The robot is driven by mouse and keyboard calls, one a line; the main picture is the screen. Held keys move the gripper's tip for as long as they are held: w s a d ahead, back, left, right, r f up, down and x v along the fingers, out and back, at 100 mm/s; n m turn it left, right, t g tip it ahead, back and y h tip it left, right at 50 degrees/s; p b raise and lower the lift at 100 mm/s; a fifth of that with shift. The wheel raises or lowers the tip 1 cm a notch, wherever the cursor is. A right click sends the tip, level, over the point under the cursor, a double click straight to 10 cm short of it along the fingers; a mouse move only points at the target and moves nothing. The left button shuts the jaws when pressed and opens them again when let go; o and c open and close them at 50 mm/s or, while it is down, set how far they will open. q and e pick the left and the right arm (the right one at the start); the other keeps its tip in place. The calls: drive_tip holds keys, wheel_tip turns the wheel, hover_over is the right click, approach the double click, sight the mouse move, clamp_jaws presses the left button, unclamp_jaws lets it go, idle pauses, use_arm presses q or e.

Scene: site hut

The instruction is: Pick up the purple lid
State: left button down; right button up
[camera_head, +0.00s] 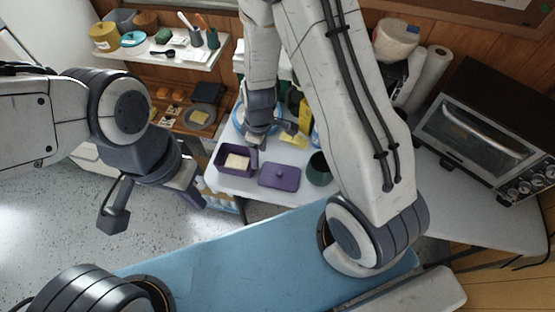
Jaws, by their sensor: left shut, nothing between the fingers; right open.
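The purple lid (283,181) lies flat on the white table, with a small knob in its middle. Just left of it stands an open purple box (222,166) with a pale yellow block (237,162) in it. My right gripper (256,140) is open and empty, behind and a little left of the lid, near the back edge of the box; its exact height is hard to tell. My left gripper (194,198) is shut and empty, left of the table and apart from the lid.
A dark green cup (319,170) stands just right of the lid. Yellow and blue items crowd behind it, partly hidden by my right arm. A toaster oven (487,130) and paper rolls (432,75) stand right. A shelf (165,48) holds containers at the back left.

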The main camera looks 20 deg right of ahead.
drive_tip(key=n+p, duration=0.1)
drive_tip(key=p, duration=0.1)
hover_over(279, 173)
wheel_tip(279, 173, down, 5)
drive_tip(key=shift+h, duration=0.3)
drive_tip(key=f+b, duration=0.5)
drive_tip(key=shift+s+a, duration=0.2)
drive_tip(key=shift+s, duration=0.05)
drive_tip(key=f+b, duration=0.1)
drive_tip(key=f, duration=0.1)
drive_tip(key=f+b, duration=0.1)
drive_tip(key=b, duration=0.1)
drive_tip(key=f+b, duration=0.2)
drive_tip(key=shift+w+d+f, duration=0.2)
drive_tip(key=shift+d+f, duration=0.05)
drive_tip(key=shift+f, duration=0.05)
use_arm(q)
wheel_tip(279, 173, down, 6)
drive_tip(key=shift+f, duration=0.25)
use_arm(e)
drive_tip(key=shift+c, duration=0.3)
clamp_jaws()
